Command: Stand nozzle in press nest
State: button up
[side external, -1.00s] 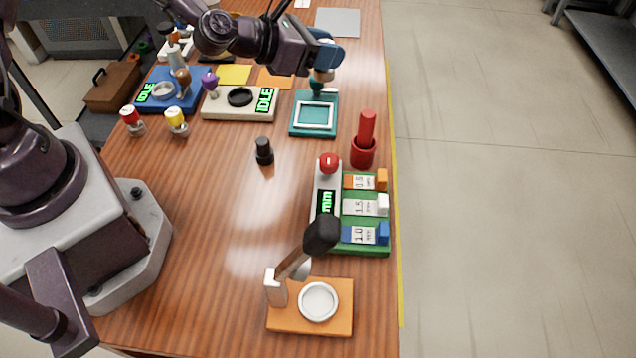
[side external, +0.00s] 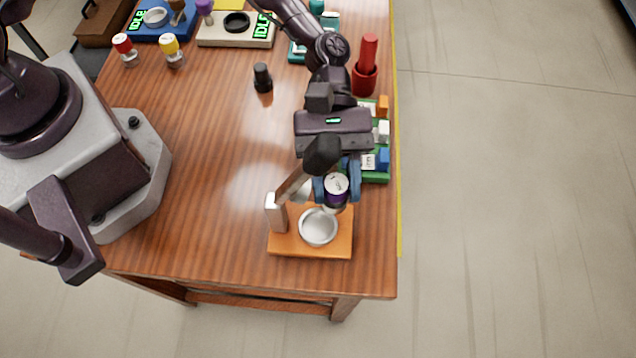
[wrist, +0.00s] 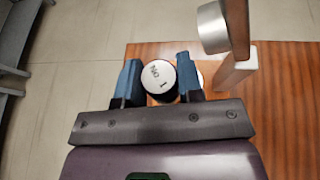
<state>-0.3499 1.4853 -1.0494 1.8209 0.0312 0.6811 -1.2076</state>
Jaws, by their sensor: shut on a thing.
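My gripper (side external: 337,190) has its blue fingers closed on the sides of a short upright cylinder, the nozzle (side external: 336,183), with a white top and a purple band. In the wrist view the nozzle's top (wrist: 159,77) reads "No 1", between the fingers. The press has an orange base (side external: 285,245) and a silver ring nest (side external: 318,227). In the side view, the nozzle is at the nest's back right edge, its lower end overlapping the rim. I cannot tell if it touches. The wrist view mostly hides the nest.
The press's lever with black handle (side external: 322,155) rises left of my gripper. Its silver head (wrist: 212,27) shows in the wrist view. A green block rack (side external: 378,176) and a red holder (side external: 365,78) stand behind.

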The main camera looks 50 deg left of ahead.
jog(key=s+m+g+y, duration=0.1)
jog(key=s+f+m+g+y, duration=0.1)
jog(key=s, duration=0.1)
jog(key=shift+d, duration=0.2)
jog(key=shift+s+f+m, duration=0.1)
jog(key=shift+f+m, duration=0.2)
jog(key=shift+f, duration=1.1)
jog(key=shift+f, duration=0.1)
jog(key=o, duration=1)
jog(key=shift+a, duration=0.15)
jog(key=v, duration=1.1)
jog(key=shift+w+a+r, duration=0.15)
jog(key=shift+w+r, duration=0.1)
jog(key=shift+w, duration=0.1)
